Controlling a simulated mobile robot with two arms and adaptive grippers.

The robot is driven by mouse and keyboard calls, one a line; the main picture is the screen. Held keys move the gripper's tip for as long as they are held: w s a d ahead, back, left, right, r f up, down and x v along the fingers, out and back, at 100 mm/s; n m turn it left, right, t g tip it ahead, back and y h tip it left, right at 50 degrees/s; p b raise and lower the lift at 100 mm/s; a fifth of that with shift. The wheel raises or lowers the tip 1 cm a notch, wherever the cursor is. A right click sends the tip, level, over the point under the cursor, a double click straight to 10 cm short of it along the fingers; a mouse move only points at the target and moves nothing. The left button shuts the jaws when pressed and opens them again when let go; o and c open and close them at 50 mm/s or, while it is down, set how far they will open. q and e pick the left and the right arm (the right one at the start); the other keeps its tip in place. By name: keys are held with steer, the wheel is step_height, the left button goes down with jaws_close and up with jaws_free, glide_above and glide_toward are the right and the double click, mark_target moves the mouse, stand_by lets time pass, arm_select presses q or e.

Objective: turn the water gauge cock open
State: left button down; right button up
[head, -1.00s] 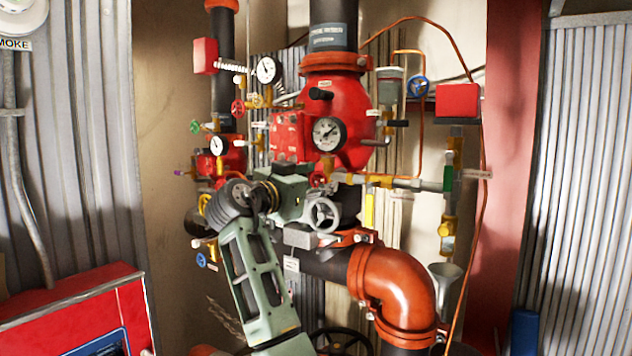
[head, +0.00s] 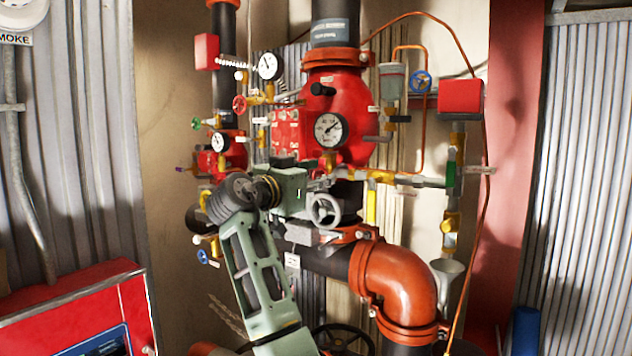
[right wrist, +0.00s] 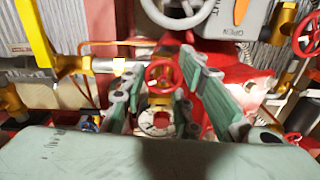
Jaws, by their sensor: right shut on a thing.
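The water gauge cock has a small red wheel handle (right wrist: 165,75), seen in the right wrist view between the green finger pads of my right gripper (right wrist: 162,88). The white-faced water gauge (head: 329,129) is on the red valve body, above the gripper in the head view; a dial (right wrist: 155,122) shows upside down between the fingers in the wrist view. My right gripper (head: 312,184) is shut on the cock handle; its body and fingers hide the handle in the head view. The exact contact is hard to see. My left gripper is not in view.
A grey handwheel (head: 324,209) sits just below the right gripper. The red valve body (head: 346,95), a yellow lever (head: 371,207) and brass pipework (head: 378,176) crowd around it. An orange elbow pipe (head: 396,290) is lower right. A red cabinet (head: 70,310) stands at lower left.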

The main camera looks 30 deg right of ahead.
steer(key=n, duration=1.3)
steer(key=shift+r, duration=0.4)
steer(key=shift+w+r+n, duration=0.1)
steer(key=shift+r+n, duration=0.05)
steer(key=shift+n, duration=0.85)
steer(key=shift+r, duration=0.15)
steer(key=o, duration=0.9)
steer(key=shift+c, duration=0.2)
steer(key=shift+o, duration=0.8)
steer(key=shift+f, duration=0.2)
